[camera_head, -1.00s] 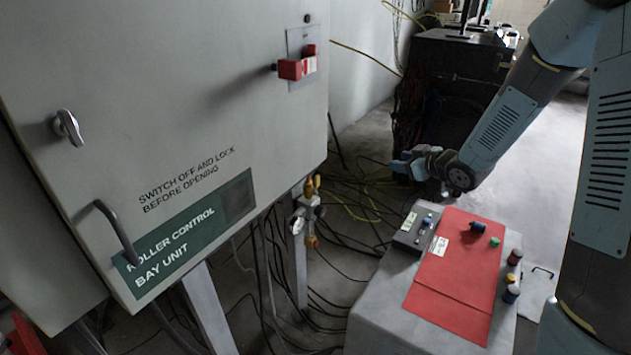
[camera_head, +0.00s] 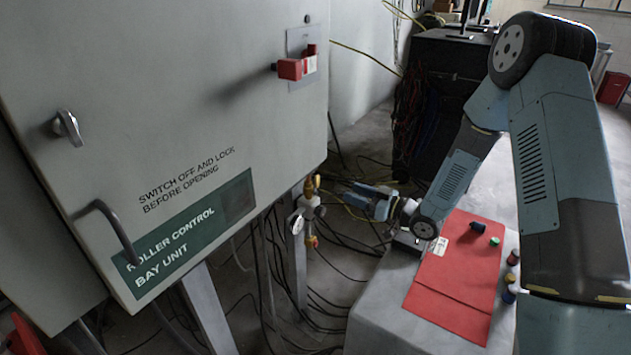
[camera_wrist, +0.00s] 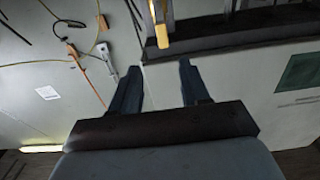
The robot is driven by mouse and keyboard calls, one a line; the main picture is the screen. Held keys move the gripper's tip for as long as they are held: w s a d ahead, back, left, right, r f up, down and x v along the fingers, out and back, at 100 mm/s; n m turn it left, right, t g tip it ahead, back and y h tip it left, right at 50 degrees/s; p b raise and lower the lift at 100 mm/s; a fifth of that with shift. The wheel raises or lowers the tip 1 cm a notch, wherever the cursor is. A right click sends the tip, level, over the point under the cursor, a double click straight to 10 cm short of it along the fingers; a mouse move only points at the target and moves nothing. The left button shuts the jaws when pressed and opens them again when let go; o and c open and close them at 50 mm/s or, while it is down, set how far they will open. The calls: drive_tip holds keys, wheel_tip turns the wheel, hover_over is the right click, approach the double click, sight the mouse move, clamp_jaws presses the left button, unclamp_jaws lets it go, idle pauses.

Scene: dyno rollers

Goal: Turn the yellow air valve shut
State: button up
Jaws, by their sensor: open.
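The yellow air valve (camera_head: 313,183) sits on a small brass and grey fitting with a round gauge (camera_head: 297,224), on a post below the right edge of the grey cabinet. My gripper (camera_head: 350,192) is just right of the valve in the head view, pointing left towards it and apart from it. In the wrist view my gripper (camera_wrist: 158,68) is open, with nothing between its two dark fingers. A yellow lever-like piece (camera_wrist: 161,36) shows beyond the fingertips there, near the middle; it looks like the valve handle. The fingers partly blur into the cables behind them in the head view.
The grey cabinet (camera_head: 190,110) with a red switch (camera_head: 290,69) fills the left. A pedestal with a red top (camera_head: 455,275) and small knobs stands under my arm. Loose cables (camera_head: 345,240) cover the floor behind the valve. A dark cabinet (camera_head: 450,60) stands at the back.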

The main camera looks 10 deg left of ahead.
sight(316, 185)
drive_tip(key=x, duration=1.2)
clamp_jaws()
idle(0.3)
